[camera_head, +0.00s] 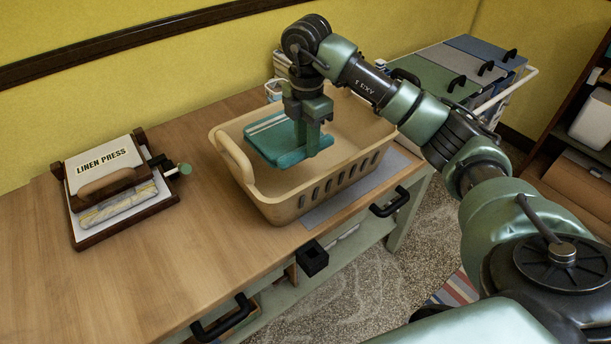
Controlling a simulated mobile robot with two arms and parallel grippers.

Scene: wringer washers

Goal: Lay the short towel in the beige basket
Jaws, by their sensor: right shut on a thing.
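The short towel (277,143) is a folded teal towel with a pale stripe near its far left edge. The beige basket (330,196) stands on the wooden table, with slots along its front side. My right gripper (312,140) points down over the basket and is shut on the towel's right part. The towel lies roughly flat within the basket's opening, towards its left half. I cannot tell whether it touches the basket floor. The gripper and arm hide part of the basket's far side. My left gripper is not in view.
A linen press (111,188) with a cloth in it stands at the left of the table (190,260). A grey mat (335,207) lies under the basket. A cart (455,76) with lidded bins stands at the back right. The table between press and basket is clear.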

